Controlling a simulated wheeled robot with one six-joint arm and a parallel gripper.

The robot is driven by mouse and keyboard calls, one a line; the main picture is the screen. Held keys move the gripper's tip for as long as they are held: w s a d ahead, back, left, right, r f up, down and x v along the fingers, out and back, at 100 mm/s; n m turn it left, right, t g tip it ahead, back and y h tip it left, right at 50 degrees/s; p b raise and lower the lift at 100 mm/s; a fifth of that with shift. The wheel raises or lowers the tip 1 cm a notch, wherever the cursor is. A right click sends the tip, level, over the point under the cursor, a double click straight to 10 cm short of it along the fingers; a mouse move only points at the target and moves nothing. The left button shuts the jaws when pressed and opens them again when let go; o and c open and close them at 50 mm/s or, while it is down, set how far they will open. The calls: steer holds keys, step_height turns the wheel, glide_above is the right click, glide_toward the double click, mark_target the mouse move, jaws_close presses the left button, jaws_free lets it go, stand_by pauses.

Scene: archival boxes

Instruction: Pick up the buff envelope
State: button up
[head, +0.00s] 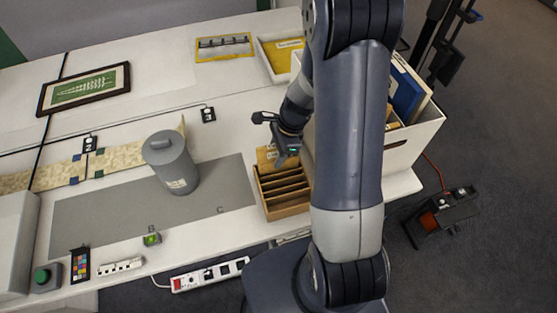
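A buff envelope (266,158) stands upright at the back of a slotted wooden rack (286,210) in the head view. My gripper (287,155) is just above the rack, at the right part of the envelope's upper edge. It partly covers that edge. Its fingers are too small and dark to show whether they are open or shut, or touching the envelope. Another buff, labelled flat item (288,54) lies in a white tray at the back.
A grey lidded canister (173,165) stands on the grey mat (110,215) left of the rack. A white box (415,142) with folders is to the right, partly behind my arm. A framed green picture (85,88) lies at the back left. The mat's left part is clear.

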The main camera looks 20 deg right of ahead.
steer(key=shift+f, duration=0.1)
steer(key=shift+c, duration=0.2)
jaws_close()
